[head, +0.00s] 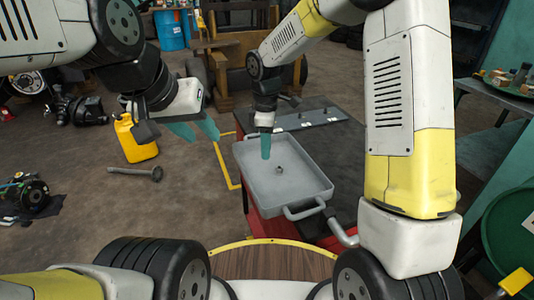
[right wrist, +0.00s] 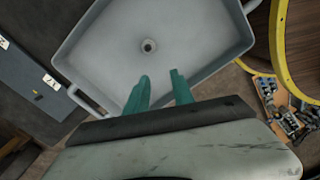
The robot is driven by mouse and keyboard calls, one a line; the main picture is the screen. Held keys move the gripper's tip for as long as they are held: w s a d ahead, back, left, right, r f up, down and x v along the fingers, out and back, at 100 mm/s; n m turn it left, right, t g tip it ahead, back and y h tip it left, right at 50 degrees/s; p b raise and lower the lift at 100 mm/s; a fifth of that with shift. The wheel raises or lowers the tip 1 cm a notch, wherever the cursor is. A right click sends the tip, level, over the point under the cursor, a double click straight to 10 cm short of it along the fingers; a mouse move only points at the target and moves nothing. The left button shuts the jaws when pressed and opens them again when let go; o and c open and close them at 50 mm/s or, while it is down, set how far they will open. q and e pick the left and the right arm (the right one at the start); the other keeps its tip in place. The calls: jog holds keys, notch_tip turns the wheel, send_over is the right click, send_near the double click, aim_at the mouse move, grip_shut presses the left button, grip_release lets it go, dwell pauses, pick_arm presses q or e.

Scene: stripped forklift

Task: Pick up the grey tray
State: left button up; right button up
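The grey tray (head: 300,182) lies on the dark top of a red cart in the head view, with a handle at its near end. A small nut-like part (head: 279,170) sits inside it. The tray also fills the upper middle of the right wrist view (right wrist: 195,50), with handles at both ends. My right gripper (head: 265,150) is over the tray's far left part; its teal fingers (right wrist: 160,75) are apart with nothing between them. I cannot tell whether they touch the tray. My left gripper (head: 198,130) is open and empty, left of the tray, above the floor.
The cart's dark top (head: 342,160) has free room right of the tray. A flat grey plate (head: 310,119) lies behind it. A yellow jug (head: 135,140) and a hammer (head: 140,172) are on the floor at left. A cluttered table (head: 510,85) stands at right.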

aim_at(308, 156)
jog(key=w+d+m, duration=0.2)
jog(key=d+m, duration=0.4)
jog(key=d, duration=0.1)
jog(key=w+d+m, duration=0.3)
jog(key=d+m, duration=0.3)
jog(key=m, duration=0.1)
jog(key=f, duration=0.6)
jog(key=shift+d, duration=0.35)
jog(key=shift+f, duration=0.6)
grip_shut()
jog(key=shift+r, duration=0.1)
